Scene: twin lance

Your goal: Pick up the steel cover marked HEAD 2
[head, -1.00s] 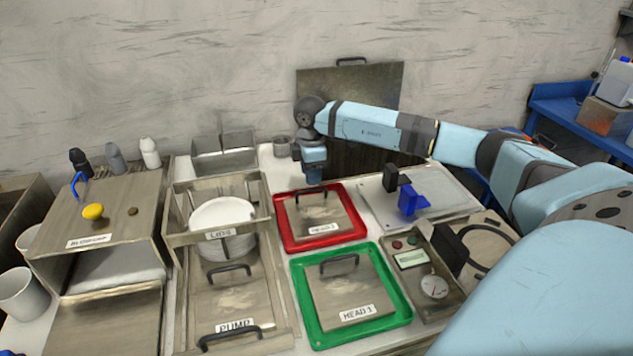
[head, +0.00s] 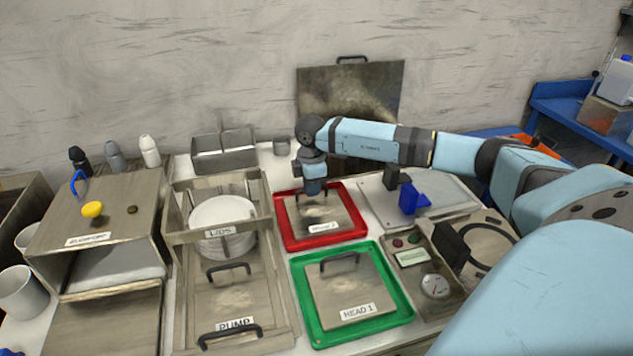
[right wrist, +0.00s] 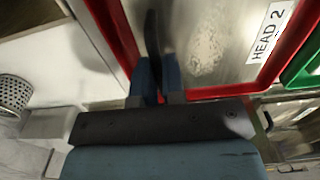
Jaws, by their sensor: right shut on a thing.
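The steel cover marked HEAD 2 (head: 331,217) lies in a red tray (head: 286,235); its label reads clearly in the right wrist view (right wrist: 265,38). My right gripper (head: 313,193) is at the back part of this cover, over its dark handle. In the right wrist view my right gripper (right wrist: 158,80) has its blue fingers on either side of the dark handle (right wrist: 152,40), shut on it. The cover still appears to sit within the red rim. My left gripper is not in view.
A green tray (head: 310,328) with the HEAD 1 cover (head: 348,288) sits just in front. Left are the LIDS rack (head: 180,240) and PUMP cover (head: 235,297). A blue block (head: 410,200) and gauge panel (head: 433,285) stand right. A steel panel (head: 375,90) leans on the wall behind.

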